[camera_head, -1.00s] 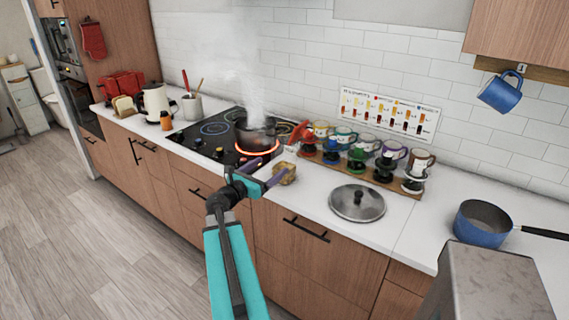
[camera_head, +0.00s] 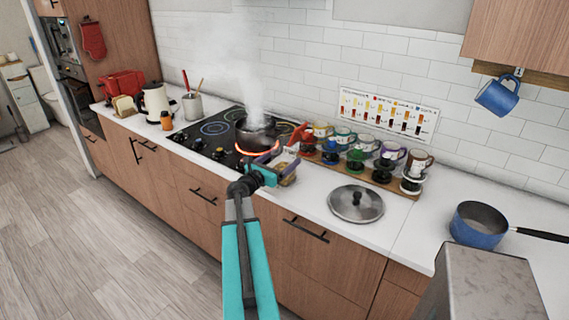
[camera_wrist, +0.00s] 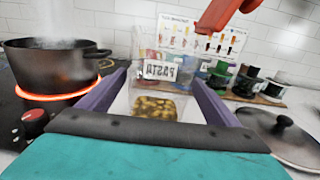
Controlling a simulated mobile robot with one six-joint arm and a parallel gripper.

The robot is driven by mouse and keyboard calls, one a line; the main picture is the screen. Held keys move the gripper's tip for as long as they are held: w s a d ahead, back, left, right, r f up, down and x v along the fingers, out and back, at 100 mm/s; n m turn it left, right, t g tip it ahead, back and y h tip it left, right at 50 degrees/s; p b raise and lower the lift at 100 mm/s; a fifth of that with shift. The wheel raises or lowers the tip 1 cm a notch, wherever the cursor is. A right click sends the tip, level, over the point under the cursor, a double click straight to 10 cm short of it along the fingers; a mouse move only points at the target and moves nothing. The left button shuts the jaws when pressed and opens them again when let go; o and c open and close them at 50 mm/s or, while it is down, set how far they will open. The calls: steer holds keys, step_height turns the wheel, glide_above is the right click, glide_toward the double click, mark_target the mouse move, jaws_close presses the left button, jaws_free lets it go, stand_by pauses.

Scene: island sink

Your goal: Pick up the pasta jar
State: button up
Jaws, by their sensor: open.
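The pasta jar is clear, with a PASTA label and brown-yellow pasta in its lower part. It stands on the white counter to the right of the cooktop, and in the wrist view the jar (camera_wrist: 155,105) lies between my two purple fingers. In the head view the jar (camera_head: 290,174) is partly hidden by my gripper (camera_head: 277,163). In the wrist view my gripper (camera_wrist: 161,74) is open, with one finger to each side of the jar. I cannot tell whether either finger touches it.
A steaming dark pot (camera_head: 256,130) sits on a glowing burner just left of the jar. A red object (camera_wrist: 222,15) rises close to the right. A row of mugs and drippers (camera_head: 375,165) stands behind, and a glass pot lid (camera_head: 356,204) lies to the right.

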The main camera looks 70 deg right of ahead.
steer(key=shift+d, duration=0.1)
steer(key=shift+s+d+r+p, duration=0.15)
steer(key=shift+s+d+p, duration=0.05)
steer(key=shift+d+p, duration=0.4)
steer(key=shift+p+x, duration=0.8)
steer(key=shift+x, duration=1.05)
steer(key=c, duration=1.6)
